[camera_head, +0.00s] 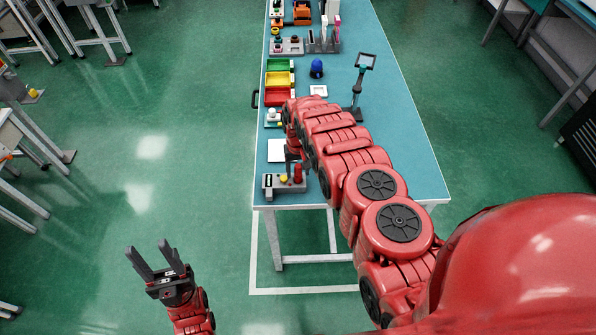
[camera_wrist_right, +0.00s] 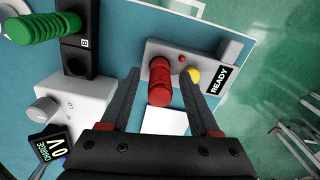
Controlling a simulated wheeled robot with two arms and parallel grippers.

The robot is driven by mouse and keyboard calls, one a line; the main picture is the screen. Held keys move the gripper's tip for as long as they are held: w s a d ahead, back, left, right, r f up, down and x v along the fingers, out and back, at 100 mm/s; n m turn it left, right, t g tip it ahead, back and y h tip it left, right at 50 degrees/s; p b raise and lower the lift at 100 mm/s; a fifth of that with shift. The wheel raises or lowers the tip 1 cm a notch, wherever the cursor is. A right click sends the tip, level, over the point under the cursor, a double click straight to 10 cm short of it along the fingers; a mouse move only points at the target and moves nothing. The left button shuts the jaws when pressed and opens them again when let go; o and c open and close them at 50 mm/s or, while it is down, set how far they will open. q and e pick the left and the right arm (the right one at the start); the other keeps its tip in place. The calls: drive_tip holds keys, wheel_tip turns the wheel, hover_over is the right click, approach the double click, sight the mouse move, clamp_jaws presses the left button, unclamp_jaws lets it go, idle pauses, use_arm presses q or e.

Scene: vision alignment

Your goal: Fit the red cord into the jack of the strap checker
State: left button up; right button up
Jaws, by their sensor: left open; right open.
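A red coiled cord (camera_wrist_right: 159,82) shows in the right wrist view as a stack of rings over the grey strap checker (camera_wrist_right: 151,50). The checker has a READY display (camera_wrist_right: 218,80), a yellow button and a small red one. I cannot tell whether the cord's end sits in a jack; the jack is hidden. My right gripper (camera_wrist_right: 158,86) is open, its fingers on either side of the cord with visible gaps. In the head view the checker (camera_head: 284,187) stands at the table's near left corner, below my right gripper. My left gripper (camera_head: 147,248) is open and empty over the floor.
In the right wrist view a green coil (camera_wrist_right: 45,27) sits by a black block, near a grey knob unit (camera_wrist_right: 70,105) and a white sheet (camera_wrist_right: 165,122). The blue table (camera_head: 400,140) also holds coloured bins (camera_head: 279,80) and a stand (camera_head: 357,92). Its right side is mostly clear.

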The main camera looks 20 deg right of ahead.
wheel_tip(320, 180, up, 8)
drive_tip(key=b, duration=0.3)
drive_tip(key=shift+w, duration=0.15)
wheel_tip(320, 180, up, 2)
drive_tip(key=shift+r+p, duration=0.25)
drive_tip(key=shift+p, duration=0.4)
drive_tip(key=shift+r, duration=0.5)
drive_tip(key=shift+f, duration=0.1)
